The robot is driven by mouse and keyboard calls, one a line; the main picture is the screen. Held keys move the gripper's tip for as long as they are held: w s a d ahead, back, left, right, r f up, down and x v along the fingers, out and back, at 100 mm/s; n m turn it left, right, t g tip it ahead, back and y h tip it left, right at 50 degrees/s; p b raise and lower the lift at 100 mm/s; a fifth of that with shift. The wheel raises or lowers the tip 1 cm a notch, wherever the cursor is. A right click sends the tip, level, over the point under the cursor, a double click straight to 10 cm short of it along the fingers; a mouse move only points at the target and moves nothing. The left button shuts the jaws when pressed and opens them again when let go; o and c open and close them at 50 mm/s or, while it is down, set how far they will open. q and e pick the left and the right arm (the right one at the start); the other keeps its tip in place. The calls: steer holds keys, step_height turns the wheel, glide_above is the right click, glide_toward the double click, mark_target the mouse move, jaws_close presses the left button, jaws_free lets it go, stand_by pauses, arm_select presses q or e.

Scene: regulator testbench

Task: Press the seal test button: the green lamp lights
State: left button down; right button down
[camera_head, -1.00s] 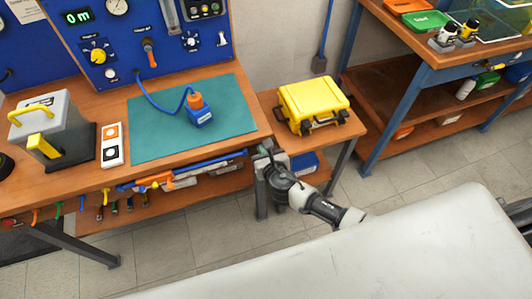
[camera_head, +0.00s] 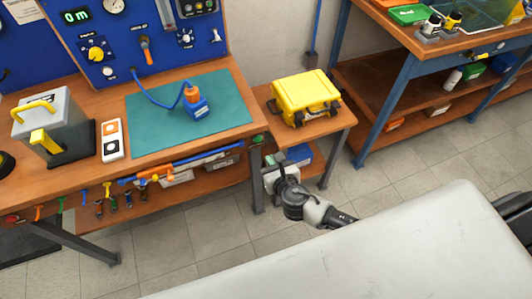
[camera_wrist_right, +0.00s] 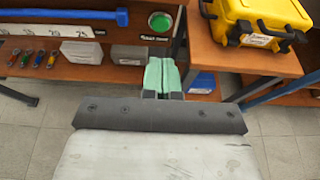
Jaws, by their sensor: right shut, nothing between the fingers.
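A round green button (camera_wrist_right: 160,21) in a metal ring sits on the wooden front of the bench in the right wrist view, with a small label too blurred to read under it. In the head view the same green button (camera_head: 256,138) shows at the bench's right front corner. My right gripper (camera_wrist_right: 161,62) has its pale green fingers shut together and empty, a little below the button in the picture and apparently apart from it. In the head view my right gripper (camera_head: 268,162) is small and partly hidden by its wrist. I cannot make out a lit green lamp. My left gripper is out of view.
A yellow case (camera_head: 306,97) stands on the side table right of the bench. A blue bar (camera_wrist_right: 65,14) runs along the bench front, left of the button. A teal mat (camera_head: 150,125) with a blue-orange device (camera_head: 197,106) lies on the bench. Bins sit below.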

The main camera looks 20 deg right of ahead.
steer(key=shift+v, duration=2.25)
steer(key=shift+a, duration=0.15)
steer(key=s+d+f+m+g+h, duration=0.1)
steer(key=s+d+f+m+g, duration=0.1)
steer(key=s+f+m, duration=0.4)
steer(key=s+d+f+m+g, duration=0.2)
steer(key=d+f+m+g, duration=0.15)
steer(key=f, duration=0.55)
steer(key=s+d+f+m+g+h, duration=0.1)
steer(key=s+d+f+m+g, duration=0.15)
steer(key=f+m, duration=0.4)
steer(key=s+f+m+g, duration=0.1)
steer(key=s+f+m, duration=0.3)
steer(key=s+m, duration=0.2)
steer(key=s+a+f+m+g+y, duration=0.1)
steer(key=s+f+m, duration=0.3)
steer(key=s, duration=0.7)
steer(key=s+f+m+g, duration=0.3)
steer(key=s+f+m, duration=0.1)
steer(key=s+m, duration=0.4)
steer(key=shift+s+a+f, duration=0.35)
steer(key=shift+s+f, duration=0.05)
steer(key=shift+s, duration=0.05)
